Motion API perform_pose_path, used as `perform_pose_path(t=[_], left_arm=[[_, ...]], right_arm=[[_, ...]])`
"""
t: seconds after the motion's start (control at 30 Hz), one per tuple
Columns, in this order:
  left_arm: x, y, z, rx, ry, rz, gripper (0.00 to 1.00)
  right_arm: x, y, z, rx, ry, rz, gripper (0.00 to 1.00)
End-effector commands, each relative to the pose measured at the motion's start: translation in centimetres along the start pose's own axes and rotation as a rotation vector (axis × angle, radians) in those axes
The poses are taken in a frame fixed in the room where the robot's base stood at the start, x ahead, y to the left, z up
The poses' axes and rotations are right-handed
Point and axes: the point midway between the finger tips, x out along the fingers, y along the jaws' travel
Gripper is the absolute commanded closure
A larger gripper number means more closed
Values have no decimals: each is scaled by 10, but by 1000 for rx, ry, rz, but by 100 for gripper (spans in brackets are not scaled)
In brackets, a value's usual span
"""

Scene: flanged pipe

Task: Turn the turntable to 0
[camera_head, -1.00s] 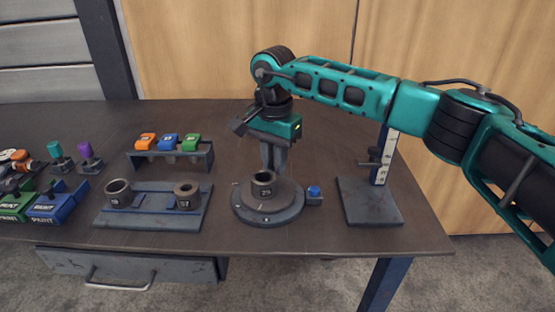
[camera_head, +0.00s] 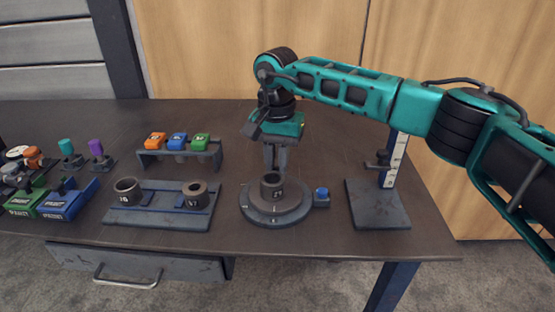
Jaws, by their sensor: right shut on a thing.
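The turntable (camera_head: 250,211) is a round dark grey disc with small marks on its rim, near the front of the table. A small block with a blue button (camera_head: 322,193) sits at the turntable's right side. My left gripper is not in view.
A grey fixture plate (camera_head: 160,222) with two pipe pieces lies to the left. Behind it stands a rack (camera_head: 183,155) with orange, blue and green blocks. Stamps and pads (camera_head: 66,203) sit far left. A gauge stand (camera_head: 377,215) is to the right.

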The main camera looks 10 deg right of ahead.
Motion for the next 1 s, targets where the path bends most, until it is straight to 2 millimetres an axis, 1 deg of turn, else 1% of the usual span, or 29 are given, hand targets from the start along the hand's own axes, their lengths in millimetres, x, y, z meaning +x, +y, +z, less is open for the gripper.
perform_pose_path(t=[0.33,0.37,0.6,0.87,0.97,1.0], left_arm=[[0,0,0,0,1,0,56],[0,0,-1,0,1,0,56],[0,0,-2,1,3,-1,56],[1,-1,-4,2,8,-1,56],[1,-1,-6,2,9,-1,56],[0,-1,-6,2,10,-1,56]], right_arm=[[-1,-1,0,-4,1,-3,100],[-1,-1,0,-4,1,-3,79],[0,-1,0,-3,1,-2,56],[-2,0,0,-2,1,-1,56],[-10,-1,0,-2,3,-3,56],[-16,-1,0,-1,3,-3,56]])
